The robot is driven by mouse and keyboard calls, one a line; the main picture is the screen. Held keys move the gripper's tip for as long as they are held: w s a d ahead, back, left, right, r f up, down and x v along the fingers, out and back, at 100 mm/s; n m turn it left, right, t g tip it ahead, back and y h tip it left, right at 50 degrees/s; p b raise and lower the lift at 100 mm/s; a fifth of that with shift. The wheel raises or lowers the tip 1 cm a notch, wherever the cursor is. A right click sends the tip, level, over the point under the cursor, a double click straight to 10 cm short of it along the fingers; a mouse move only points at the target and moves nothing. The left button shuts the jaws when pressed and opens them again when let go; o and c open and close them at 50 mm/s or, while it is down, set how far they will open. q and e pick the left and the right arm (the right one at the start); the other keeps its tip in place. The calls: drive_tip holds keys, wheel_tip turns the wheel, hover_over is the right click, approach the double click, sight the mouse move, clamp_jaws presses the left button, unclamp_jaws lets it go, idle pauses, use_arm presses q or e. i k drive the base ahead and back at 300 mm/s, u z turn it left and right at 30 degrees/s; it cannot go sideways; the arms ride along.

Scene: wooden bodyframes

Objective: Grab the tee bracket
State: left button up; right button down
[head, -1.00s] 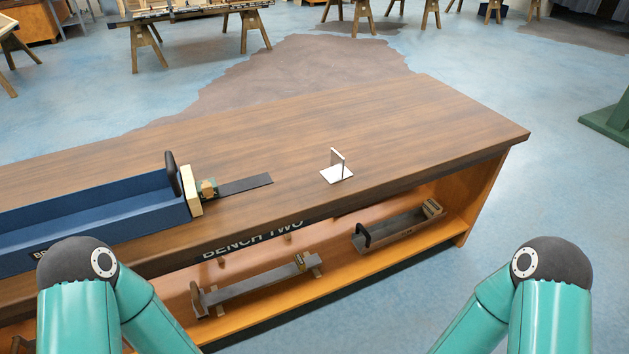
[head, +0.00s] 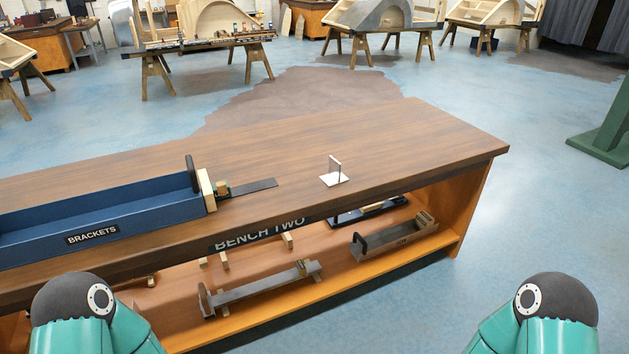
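The tee bracket (head: 334,173) is a small pale metal piece with a flat base plate and an upright plate. It stands alone on the wooden bench top (head: 400,140), right of the blue tray. My two teal arms show only at the lower left and lower right corners of the head view. Both grippers are out of view, so their state is hidden. Neither arm is over the bench top near the bracket.
A blue tray (head: 120,204) labelled BRACKETS sits on the bench's left part, with a dark flat strip (head: 253,187) beyond its right end. The lower shelf (head: 420,250) holds long metal trays. The bench top around the bracket is clear.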

sight(334, 177)
drive_tip(key=z, duration=0.3)
drive_tip(key=i, duration=1.05)
drive_tip(key=u, duration=1.65)
drive_tip(key=i, duration=0.15)
drive_tip(key=u, duration=0.7)
drive_tip(key=k, duration=1.1)
drive_tip(key=z, duration=0.65)
